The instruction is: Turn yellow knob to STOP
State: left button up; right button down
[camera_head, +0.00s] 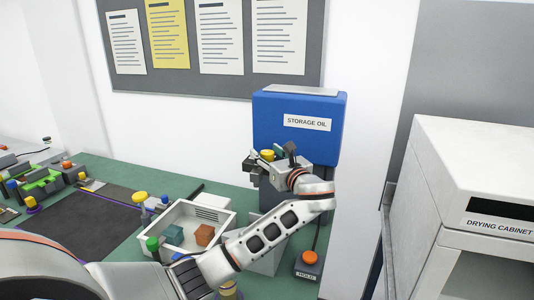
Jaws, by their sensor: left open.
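A yellow knob (267,155) shows at the front of the blue STORAGE OIL unit (265,115), partly covered by my left gripper. My left gripper (274,152) is open in front of the unit, with its fingers around or just beside the knob; I cannot tell whether they touch it. A small green part shows beside the knob. No STOP mark is readable, so the knob's setting cannot be told. My right gripper is not in view.
A white bin (226,229) with coloured blocks stands on the green bench. An orange button (309,257) on a grey box sits right of my forearm. A white drying cabinet (470,155) stands at right. More yellow-topped parts (139,197) are at left.

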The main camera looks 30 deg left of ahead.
pick_arm(q)
jog(key=v, duration=1.2)
